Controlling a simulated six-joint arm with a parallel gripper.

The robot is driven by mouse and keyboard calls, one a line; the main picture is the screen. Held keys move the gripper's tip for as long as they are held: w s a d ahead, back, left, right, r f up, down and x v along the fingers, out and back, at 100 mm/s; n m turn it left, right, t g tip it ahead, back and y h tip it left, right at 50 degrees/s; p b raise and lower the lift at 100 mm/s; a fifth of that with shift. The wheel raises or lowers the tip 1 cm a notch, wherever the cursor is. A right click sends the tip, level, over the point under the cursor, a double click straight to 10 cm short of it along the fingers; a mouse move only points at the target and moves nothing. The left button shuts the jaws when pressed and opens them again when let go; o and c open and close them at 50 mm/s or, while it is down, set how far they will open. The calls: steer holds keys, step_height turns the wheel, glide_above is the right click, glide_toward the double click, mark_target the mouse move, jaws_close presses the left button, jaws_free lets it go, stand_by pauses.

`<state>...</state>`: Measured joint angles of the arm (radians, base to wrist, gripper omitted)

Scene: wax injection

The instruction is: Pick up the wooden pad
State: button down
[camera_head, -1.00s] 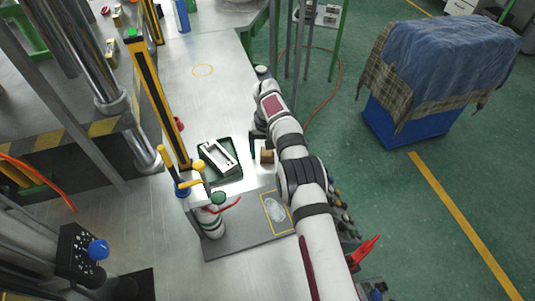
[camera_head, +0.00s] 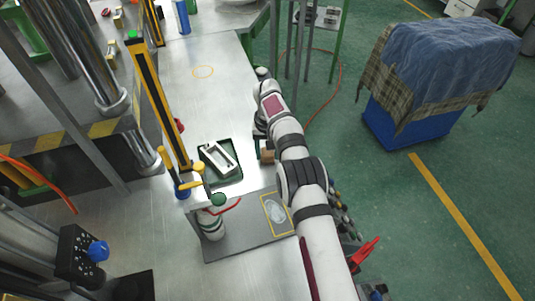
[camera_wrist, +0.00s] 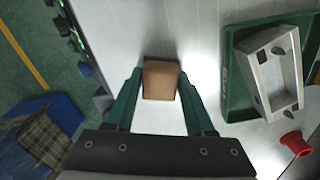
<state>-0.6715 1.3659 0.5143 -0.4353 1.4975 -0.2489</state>
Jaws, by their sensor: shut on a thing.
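The wooden pad (camera_wrist: 160,80) is a small brown block between the green fingers of my gripper (camera_wrist: 160,88) in the wrist view. The fingers are shut on its two sides. In the head view the pad (camera_head: 267,156) shows as a small brown patch beside my arm, left of the wrist. My gripper is mostly hidden there behind the arm. Whether the pad touches the table is hard to tell.
A dark green tray (camera_wrist: 233,98) holding a grey metal frame (camera_wrist: 270,72) lies just right of the pad in the wrist view. A red cap-like piece (camera_wrist: 296,143) is near it. In the head view, a grey mat (camera_head: 245,238) lies nearer, and bare metal table (camera_head: 205,95) beyond.

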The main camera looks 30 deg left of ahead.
mark_target(272, 152)
steer(key=r, duration=0.2)
steer(key=d+r, duration=0.1)
steer(key=r, duration=0.1)
steer(key=shift+w+d+r, duration=0.1)
steer(key=shift+w+r, duration=0.05)
steer(key=shift+r, duration=0.1)
steer(key=w+d+r, duration=0.1)
steer(key=d+r, duration=0.5)
steer(key=d, duration=0.4)
steer(key=shift+d, duration=0.2)
steer(key=c, duration=0.8)
jaws_free()
steer(key=shift+w, duration=0.1)
steer(key=shift+c, duration=0.2)
jaws_close()
